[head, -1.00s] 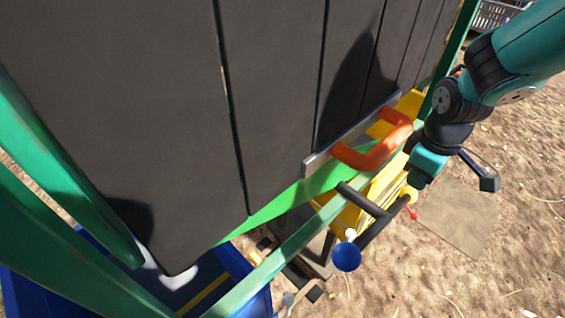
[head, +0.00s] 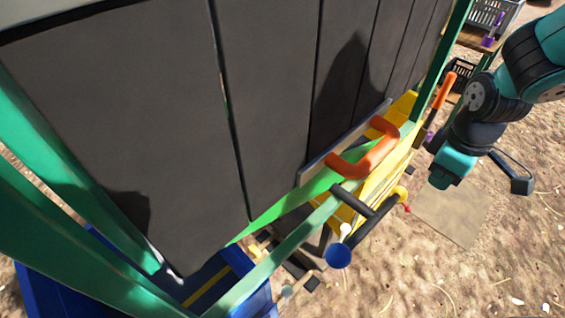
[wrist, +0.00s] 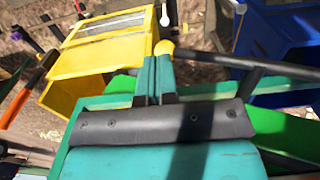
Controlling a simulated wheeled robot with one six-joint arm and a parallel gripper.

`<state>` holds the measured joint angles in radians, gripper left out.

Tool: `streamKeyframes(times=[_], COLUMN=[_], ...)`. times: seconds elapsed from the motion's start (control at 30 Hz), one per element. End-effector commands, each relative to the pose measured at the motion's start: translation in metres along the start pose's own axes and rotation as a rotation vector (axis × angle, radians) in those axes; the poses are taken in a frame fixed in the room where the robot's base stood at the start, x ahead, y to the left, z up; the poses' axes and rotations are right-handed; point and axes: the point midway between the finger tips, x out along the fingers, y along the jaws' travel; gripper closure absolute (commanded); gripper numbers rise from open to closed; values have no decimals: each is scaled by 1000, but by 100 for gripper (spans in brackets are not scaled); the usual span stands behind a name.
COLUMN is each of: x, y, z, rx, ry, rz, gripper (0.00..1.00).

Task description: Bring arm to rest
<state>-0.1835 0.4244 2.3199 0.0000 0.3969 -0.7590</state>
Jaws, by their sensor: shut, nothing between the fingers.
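My teal arm hangs at the right of the head view. Its gripper (head: 443,183) points down, to the right of the orange handle and above sandy ground. In the wrist view my gripper (wrist: 155,70) shows two teal fingers pressed together, with nothing between them. In the head view the gripper is apart from the black lever (head: 372,228) with the blue ball (head: 338,256). Its fingertips are hard to make out there.
Large dark panels (head: 275,90) fill the left, with an orange handle (head: 365,157) on their lower edge. A green rail (head: 285,248) runs below. A yellow box (head: 385,185) stands behind the lever, and a blue bin (head: 50,290) lies lower left. Open sandy ground is at right.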

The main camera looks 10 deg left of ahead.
Motion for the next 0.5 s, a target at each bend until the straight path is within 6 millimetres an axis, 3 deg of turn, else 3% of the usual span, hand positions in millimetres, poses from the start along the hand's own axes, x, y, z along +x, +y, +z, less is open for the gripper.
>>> streamKeyframes(times=[0.3, 0.37, 0.5], x=[-5, -16, -63], y=[-3, -10, -48], z=[-2, -4, -10], rx=[10, 30, 123], ry=[10, 31, 121], rz=[-3, -11, -64], gripper=[100, 100, 100])
